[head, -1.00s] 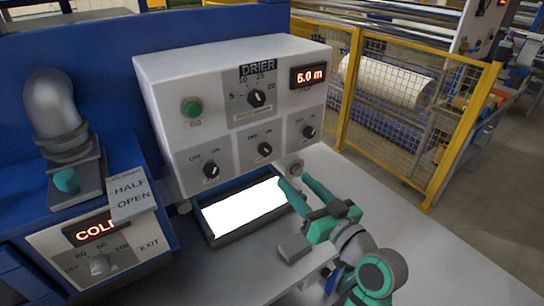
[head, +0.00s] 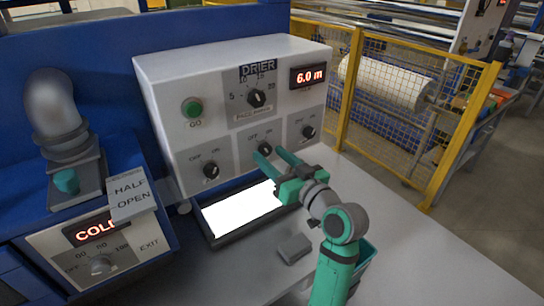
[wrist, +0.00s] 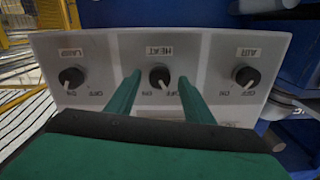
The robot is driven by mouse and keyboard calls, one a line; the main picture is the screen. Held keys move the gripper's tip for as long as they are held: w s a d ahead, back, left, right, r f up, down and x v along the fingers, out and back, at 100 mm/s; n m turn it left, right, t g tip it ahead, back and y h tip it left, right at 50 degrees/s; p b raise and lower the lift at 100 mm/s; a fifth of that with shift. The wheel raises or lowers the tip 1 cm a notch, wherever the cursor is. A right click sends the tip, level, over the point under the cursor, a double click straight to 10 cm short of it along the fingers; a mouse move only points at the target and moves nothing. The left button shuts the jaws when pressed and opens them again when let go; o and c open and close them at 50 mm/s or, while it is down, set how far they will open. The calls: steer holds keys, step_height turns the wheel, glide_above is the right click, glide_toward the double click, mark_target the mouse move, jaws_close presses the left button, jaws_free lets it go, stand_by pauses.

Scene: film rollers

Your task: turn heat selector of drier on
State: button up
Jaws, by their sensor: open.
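The drier panel (head: 240,85) is a pale box with a row of three black off/on knobs along its lower front. The heat selector (wrist: 159,77) is the middle knob, labelled HEAT upside down in the wrist view; it also shows in the head view (head: 265,149). Its pale pointer looks nearer the OFF label, but is small. My gripper (wrist: 159,78) is open, with one green finger on each side of the heat knob in the picture. In the head view my gripper (head: 269,154) reaches to just in front of this knob. I cannot tell whether a finger touches it.
The lamp knob (wrist: 71,77) and air knob (wrist: 246,76) flank the heat knob. Above are a green button (head: 192,107) and a dial (head: 257,98). A bright screen (head: 240,210) lies below the panel. A small grey block (head: 294,248) sits on the table.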

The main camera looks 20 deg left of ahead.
steer(key=shift+w+a, duration=0.15)
steer(key=shift+a, duration=0.05)
steer(key=c, duration=1.1)
steer(key=shift+o, duration=0.2)
steer(key=shift+m, duration=0.3)
steer(key=m, duration=0.5)
steer(key=shift+m, duration=0.3)
steer(key=m, duration=0.5)
steer(key=shift+m, duration=0.6)
